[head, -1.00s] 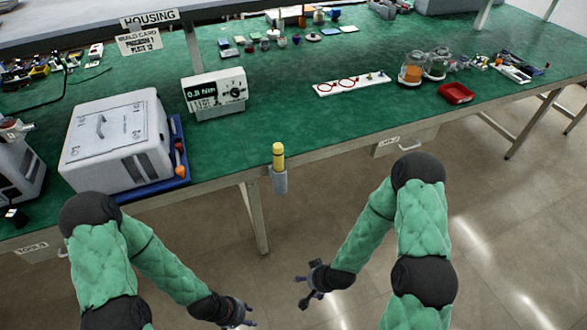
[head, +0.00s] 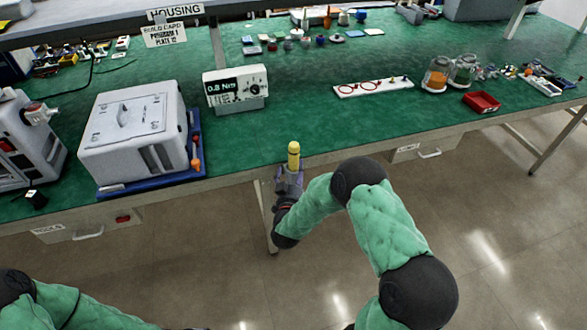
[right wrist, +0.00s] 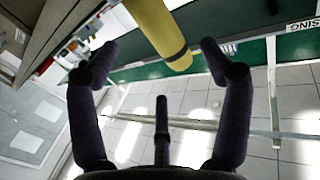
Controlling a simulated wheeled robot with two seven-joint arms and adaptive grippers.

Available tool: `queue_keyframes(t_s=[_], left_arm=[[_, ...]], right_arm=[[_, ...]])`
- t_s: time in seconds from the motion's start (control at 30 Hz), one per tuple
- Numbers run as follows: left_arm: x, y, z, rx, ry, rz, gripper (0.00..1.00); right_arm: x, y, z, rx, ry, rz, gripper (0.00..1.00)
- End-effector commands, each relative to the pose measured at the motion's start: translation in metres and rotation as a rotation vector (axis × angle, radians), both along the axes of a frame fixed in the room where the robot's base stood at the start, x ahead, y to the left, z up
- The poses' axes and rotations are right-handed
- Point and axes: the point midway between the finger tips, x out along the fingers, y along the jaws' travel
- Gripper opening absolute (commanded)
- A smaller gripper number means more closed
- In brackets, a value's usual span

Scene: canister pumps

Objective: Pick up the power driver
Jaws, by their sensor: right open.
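In the right wrist view the yellow driver (right wrist: 156,28) comes down from the top, between and beyond the open fingers of my right gripper (right wrist: 158,58). The fingers do not touch it there. The holster is mostly hidden behind my gripper in the head view. My left arm shows at the lower left, but its gripper is out of the picture.
The green bench (head: 310,125) runs across the view. A white box-shaped machine (head: 130,130) on a blue tray and a torque display (head: 236,88) reading 0.8 Nm stand left of the driver. A red tray (head: 481,102) and jars lie to the right. Drawers hang under the front edge.

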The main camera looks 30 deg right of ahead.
Motion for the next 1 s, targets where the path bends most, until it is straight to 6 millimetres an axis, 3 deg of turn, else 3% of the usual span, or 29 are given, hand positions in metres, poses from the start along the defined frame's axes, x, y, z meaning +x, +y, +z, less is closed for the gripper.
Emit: queue_keyframes(t_s=[0.7, 1.0], left_arm=[[0.000, 0.000, -0.033, 0.000, 0.000, 0.001, 0.40], [0.000, 0.000, -0.033, 0.000, 0.000, 0.001, 0.40]], right_arm=[[0.062, -0.046, -0.008, 0.002, 0.002, 0.002, 0.79], [0.066, -0.048, -0.006, 0.002, 0.002, 0.003, 0.79]])
